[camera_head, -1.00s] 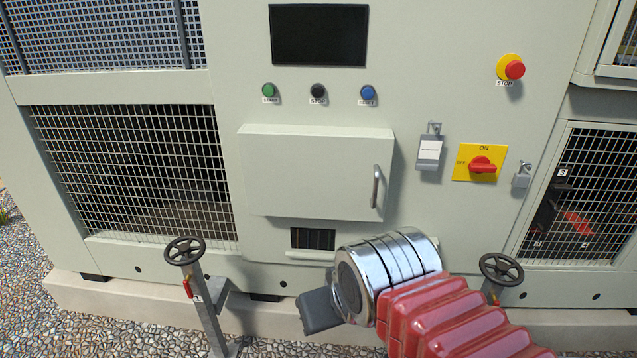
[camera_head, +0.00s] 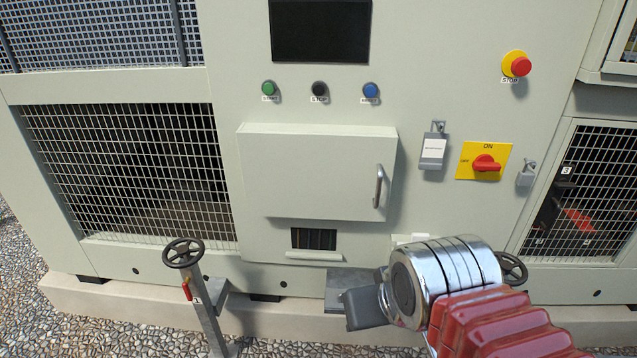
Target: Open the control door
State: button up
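The control door (camera_head: 310,175) is a pale box-like panel on the front of the chiller cabinet, and it is shut. Its metal bar handle (camera_head: 378,186) stands upright near the door's right edge. My arm, with a chrome end and red bellows, reaches in from the lower right. Its dark grey end part (camera_head: 364,308) lies below and slightly left of the handle in the picture, apart from it. No gripper fingers can be made out, so I cannot tell whether my gripper is open.
Above the door are a dark screen (camera_head: 320,31) and green, black and blue buttons. To the right are a hanging tag (camera_head: 433,151), a red rotary switch (camera_head: 486,163), a padlock (camera_head: 526,174) and a red stop button (camera_head: 521,67). Valve handwheels stand at left (camera_head: 183,253) and right (camera_head: 513,268).

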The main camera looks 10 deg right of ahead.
aim_at(324, 177)
jog(key=u, duration=1.65)
jog(key=i, duration=0.85)
jog(key=z, duration=1.35)
